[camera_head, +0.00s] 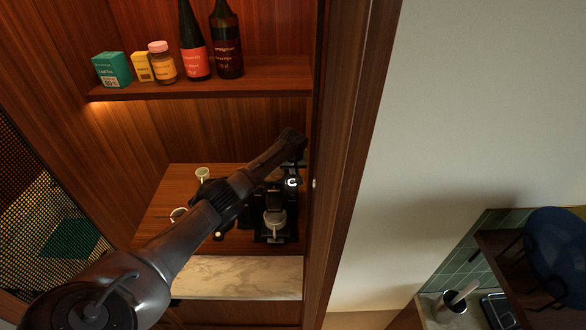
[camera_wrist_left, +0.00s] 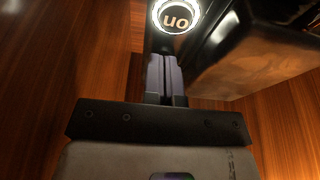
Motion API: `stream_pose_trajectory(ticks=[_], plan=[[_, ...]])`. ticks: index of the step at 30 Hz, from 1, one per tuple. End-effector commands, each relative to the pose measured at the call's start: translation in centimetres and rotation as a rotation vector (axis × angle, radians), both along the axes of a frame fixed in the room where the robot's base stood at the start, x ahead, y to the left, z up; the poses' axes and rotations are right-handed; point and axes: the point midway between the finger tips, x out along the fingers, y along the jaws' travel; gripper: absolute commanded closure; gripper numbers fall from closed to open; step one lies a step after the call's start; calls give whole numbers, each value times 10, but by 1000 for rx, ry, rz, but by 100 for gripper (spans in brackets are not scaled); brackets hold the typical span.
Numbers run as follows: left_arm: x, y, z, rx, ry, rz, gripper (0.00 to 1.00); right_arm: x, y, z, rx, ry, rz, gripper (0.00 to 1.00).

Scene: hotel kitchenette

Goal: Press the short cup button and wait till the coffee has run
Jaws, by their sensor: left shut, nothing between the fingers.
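The black coffee machine (camera_head: 266,200) stands on the wooden counter against the right side of the niche. A pale cup (camera_head: 275,222) is at its front, low down. A round mark with a bright white ring (camera_head: 292,183) shows on the machine; in the left wrist view a lit ring (camera_wrist_left: 175,17) with partly cut-off lettering is close beyond the fingers. My left gripper (camera_wrist_left: 164,62) is shut and empty, its tips just short of the ring in the picture; I cannot tell whether they touch the machine. The short cup button cannot be told apart. No coffee stream can be made out.
A pale cup (camera_head: 203,173) stands at the back of the counter (camera_head: 180,185); another (camera_head: 178,214) is partly behind my left arm. A shelf (camera_head: 200,92) above holds bottles, a jar and boxes. The niche's wooden side post (camera_head: 335,150) is close right of the machine.

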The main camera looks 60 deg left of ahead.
Motion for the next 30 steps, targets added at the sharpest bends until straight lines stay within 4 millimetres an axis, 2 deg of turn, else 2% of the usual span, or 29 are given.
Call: stream_pose_trajectory(ticks=[11,16,23,30], plan=[[0,0,-2,-1,1,0,100,0,2,0,7,0,-4,57],[0,-1,-18,-3,2,0,100,0,2,-3,5,0,-4,57],[-2,-1,-25,0,9,-1,100,0,1,-3,2,0,-1,57],[-1,-1,-17,1,7,-2,100,0,-1,4,-4,0,3,57]])
